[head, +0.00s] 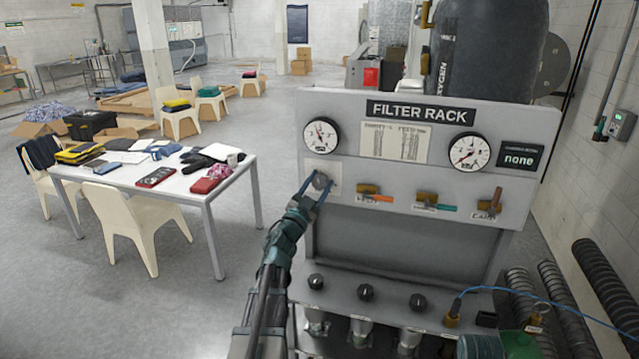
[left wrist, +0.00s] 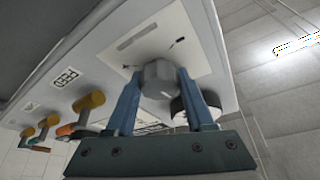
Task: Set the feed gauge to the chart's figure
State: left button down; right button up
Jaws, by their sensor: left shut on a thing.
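The filter rack panel (head: 345,105) carries a white left dial gauge (head: 321,136), its needle pointing to the upper left. A right dial gauge (head: 469,152) has its needle toward the lower left. The chart (head: 395,143) is fixed between them; its figures are too small to read. My left gripper (head: 320,184) is shut on a grey knob (head: 321,180) on a white plate below the left gauge. In the left wrist view, the blue fingers (left wrist: 158,77) close on both sides of the faceted knob (left wrist: 158,88). My right gripper is not in view.
A dark display (head: 520,157) reads "none". Orange, teal and brown valve handles (head: 437,207) stick out right of the knob. Several black knobs (head: 366,292) sit on the lower ledge. A white table (head: 178,183) with folded items stands left; floor between is clear.

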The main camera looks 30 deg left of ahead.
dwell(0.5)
pick_arm(q)
jog(key=shift+c, duration=1.3)
grip_release()
jog(key=b+v, duration=0.4)
jog(key=v, duration=0.9)
jog(key=shift+s+b, duration=0.35)
jog(key=shift+s, duration=0.05)
jog(key=shift+a+f, duration=0.1)
